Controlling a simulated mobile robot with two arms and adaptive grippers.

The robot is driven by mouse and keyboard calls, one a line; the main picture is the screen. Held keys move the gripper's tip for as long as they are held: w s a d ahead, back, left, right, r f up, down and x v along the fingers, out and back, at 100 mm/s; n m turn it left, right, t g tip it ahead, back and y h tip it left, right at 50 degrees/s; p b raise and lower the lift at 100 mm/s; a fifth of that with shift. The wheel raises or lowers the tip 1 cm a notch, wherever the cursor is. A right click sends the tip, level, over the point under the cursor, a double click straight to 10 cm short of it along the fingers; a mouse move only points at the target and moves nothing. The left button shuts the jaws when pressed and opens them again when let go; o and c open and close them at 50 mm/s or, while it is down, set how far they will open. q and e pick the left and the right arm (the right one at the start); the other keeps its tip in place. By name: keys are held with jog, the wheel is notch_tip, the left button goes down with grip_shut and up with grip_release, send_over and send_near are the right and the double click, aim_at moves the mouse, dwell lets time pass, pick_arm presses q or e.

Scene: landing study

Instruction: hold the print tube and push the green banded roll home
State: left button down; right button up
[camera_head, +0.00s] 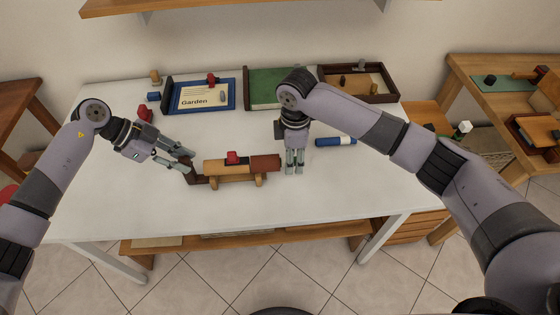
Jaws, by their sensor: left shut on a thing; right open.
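The print tube (216,167) lies level on a small wooden cradle on the white table, tan along its middle with a reddish-brown right end (265,162). A small red piece (233,157) shows at its middle. My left gripper (187,161) is shut at the dark brown part (195,177) at the tube's left end; the exact grip is too small to see clearly. My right gripper (294,162) is open and empty, pointing down just right of the tube's right end, apart from it. I cannot make out a green band on any roll.
Behind are a blue-framed "Garden" board (233,101), a green book or mat (262,92) and a brown tray (393,97). The table's front is clear. A wooden bench (468,72) stands at right.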

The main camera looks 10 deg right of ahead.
notch_tip(320, 180, up, 12)
dwell(0.6)
pick_arm(q)
jog(key=c, duration=1.3)
grip_release()
